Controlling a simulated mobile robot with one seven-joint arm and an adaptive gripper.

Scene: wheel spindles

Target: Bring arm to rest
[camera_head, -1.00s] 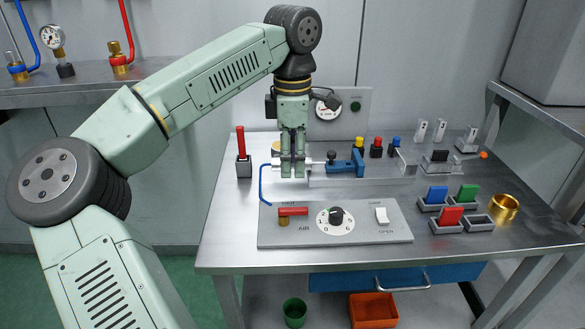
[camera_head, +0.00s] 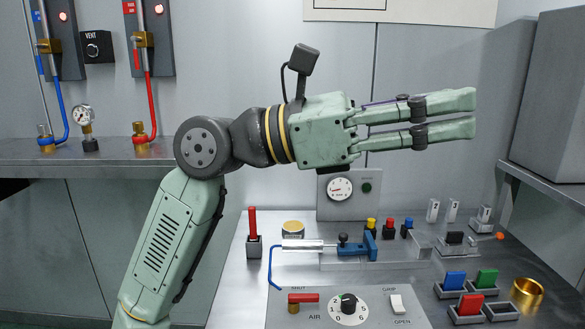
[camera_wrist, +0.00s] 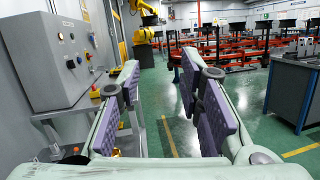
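My gripper (camera_head: 474,113) is raised above the workbench (camera_head: 232,292) and points to the right, about level. Its two green fingers are parted with nothing between them. The wrist view shows the same gripper (camera_wrist: 158,78) with purple pads facing each other across an empty gap. My arm rises from the lower left and bends at the dark joint. On the bench, a silver cylinder (camera_head: 302,246) lies by a blue clamp (camera_head: 358,247), below and clear of the gripper.
A control panel (camera_head: 380,313) with a red lever, dial and switch is at the bench front. Colored blocks in holders, a brass cup (camera_head: 526,292) and a raised shelf (camera_head: 548,184) stand right. A gauge box (camera_head: 338,210) stands behind. The wrist view shows a grey cabinet (camera_wrist: 55,60) at left.

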